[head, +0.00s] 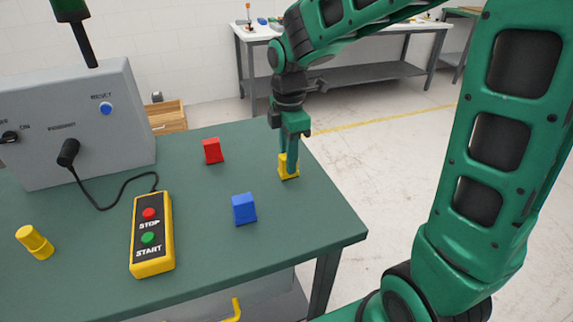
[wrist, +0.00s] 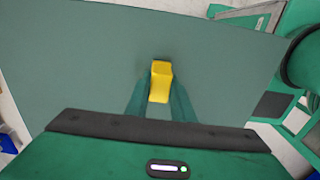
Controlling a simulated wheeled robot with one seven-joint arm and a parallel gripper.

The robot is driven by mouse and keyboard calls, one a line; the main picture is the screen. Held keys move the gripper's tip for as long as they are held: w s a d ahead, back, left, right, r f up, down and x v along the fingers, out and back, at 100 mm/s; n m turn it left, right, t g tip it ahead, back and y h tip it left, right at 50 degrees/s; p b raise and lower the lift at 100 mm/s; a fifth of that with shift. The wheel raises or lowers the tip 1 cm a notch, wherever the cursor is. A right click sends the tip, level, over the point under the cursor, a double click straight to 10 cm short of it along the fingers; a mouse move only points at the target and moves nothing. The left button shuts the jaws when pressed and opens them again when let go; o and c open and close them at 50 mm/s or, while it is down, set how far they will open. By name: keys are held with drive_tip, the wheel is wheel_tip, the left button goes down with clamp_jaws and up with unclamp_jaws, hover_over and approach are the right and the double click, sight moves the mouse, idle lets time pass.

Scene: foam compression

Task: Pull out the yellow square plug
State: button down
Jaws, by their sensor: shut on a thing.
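The yellow square plug (head: 288,172) stands at the right side of the green table (head: 300,221), near its edge. My gripper (head: 289,160) points down from above and is shut on the plug, with a finger covering part of it. In the wrist view the yellow plug (wrist: 160,82) sits between the two green fingertips (wrist: 160,100). I cannot tell whether the plug's bottom touches the table or sits in a hole.
A red block (head: 212,151) and a blue block (head: 244,209) stand left of my gripper. A yellow cylinder (head: 35,242) lies at the far left. A yellow STOP/START pendant (head: 152,255) is cabled to a grey control box (head: 60,125). Beyond the table's right edge is open floor.

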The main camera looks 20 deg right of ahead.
drive_tip(key=shift+r, duration=1.1)
idle(0.6)
drive_tip(key=shift+r, duration=2.45)
drive_tip(key=shift+s, duration=0.1)
